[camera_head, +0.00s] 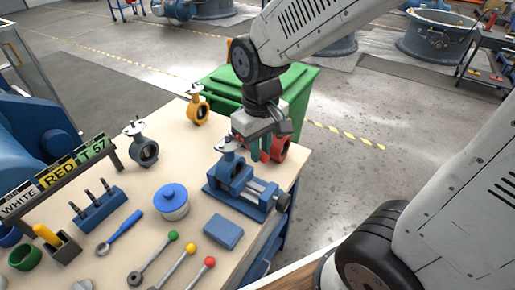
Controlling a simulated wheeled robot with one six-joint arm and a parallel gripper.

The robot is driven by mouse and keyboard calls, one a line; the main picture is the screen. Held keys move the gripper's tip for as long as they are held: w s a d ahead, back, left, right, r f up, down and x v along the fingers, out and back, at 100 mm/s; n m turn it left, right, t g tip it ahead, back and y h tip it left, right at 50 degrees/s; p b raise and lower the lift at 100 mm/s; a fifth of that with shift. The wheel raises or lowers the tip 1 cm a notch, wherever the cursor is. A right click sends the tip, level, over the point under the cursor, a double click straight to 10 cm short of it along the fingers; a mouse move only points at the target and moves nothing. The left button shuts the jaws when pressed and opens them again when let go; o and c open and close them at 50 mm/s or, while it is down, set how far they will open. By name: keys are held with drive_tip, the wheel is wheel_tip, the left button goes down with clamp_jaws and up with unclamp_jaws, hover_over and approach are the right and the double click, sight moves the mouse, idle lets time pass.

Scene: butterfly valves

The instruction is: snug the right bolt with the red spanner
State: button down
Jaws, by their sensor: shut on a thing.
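My gripper (266,150) is just right of the blue valve (231,164) clamped in the blue vise (246,190). Its teal fingers are shut on a small red thing, most likely the red spanner (265,143); the fingers hide most of it. A bit of red also shows at the top of the blue valve, left of the fingers. The valve's top plate is partly covered by my gripper. I cannot make out the right bolt or tell whether the spanner touches it.
A red valve (278,147) stands close behind my gripper. A yellow valve (197,107) and a grey valve (144,148) stand farther left. A green bin (300,88) stands behind.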

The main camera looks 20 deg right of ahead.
drive_tip(key=shift+w+d+n, duration=0.5)
drive_tip(key=shift+d+n, duration=0.35)
drive_tip(key=shift+n, duration=0.2)
drive_tip(key=shift+w+d+n, duration=0.5)
drive_tip(key=shift+d+n, duration=0.35)
drive_tip(key=shift+n, duration=0.2)
drive_tip(key=shift+s+r, duration=0.15)
drive_tip(key=shift+r, duration=0.85)
drive_tip(key=shift+r, duration=2.5)
